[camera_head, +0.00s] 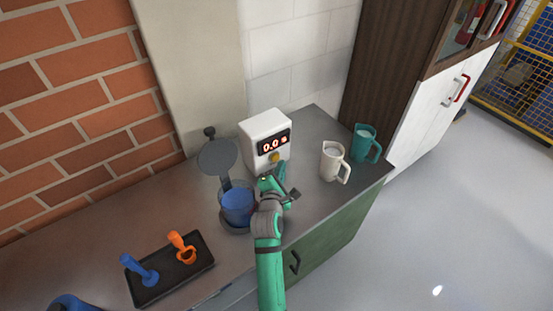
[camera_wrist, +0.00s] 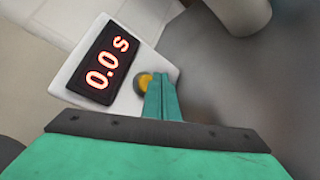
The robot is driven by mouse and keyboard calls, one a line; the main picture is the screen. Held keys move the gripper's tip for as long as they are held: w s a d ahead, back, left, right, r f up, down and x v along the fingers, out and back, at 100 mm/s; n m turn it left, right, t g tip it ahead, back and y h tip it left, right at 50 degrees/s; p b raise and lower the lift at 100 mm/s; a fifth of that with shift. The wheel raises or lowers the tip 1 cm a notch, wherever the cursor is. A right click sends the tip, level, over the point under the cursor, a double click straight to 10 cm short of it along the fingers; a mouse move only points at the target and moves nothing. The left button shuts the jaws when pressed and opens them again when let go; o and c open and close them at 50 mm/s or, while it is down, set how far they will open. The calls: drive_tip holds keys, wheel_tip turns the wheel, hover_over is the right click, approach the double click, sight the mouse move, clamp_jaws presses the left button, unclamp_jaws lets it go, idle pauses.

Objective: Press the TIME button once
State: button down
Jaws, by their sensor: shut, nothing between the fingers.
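A white timer box (camera_head: 262,129) stands on the counter against the wall. Its dark display (camera_head: 273,146) reads 0.0 s; the display (camera_wrist: 102,64) is large in the wrist view. A round yellow button (camera_head: 275,158) sits below the display, and it also shows in the wrist view (camera_wrist: 144,81). No lettering on the button is readable. My gripper (camera_head: 281,168) is shut and empty, in front of the box. In the wrist view its green fingertips (camera_wrist: 161,78) are right beside the button and overlap its edge; I cannot tell whether they touch it.
A machine with a round grey lid (camera_head: 217,156) and a blue container (camera_head: 238,205) stands left of my arm. A white mug (camera_head: 332,161) and a teal mug (camera_head: 363,143) stand to the right. A black tray (camera_head: 172,270) holds blue and orange scoops at the front left.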

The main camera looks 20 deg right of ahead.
drive_tip(key=shift+s+d, duration=0.3)
drive_tip(key=shift+s, duration=0.45)
drive_tip(key=shift+s+d, duration=0.3)
drive_tip(key=shift+s, duration=0.5)
drive_tip(key=shift+s+d, duration=0.3)
drive_tip(key=shift+s, duration=0.45)
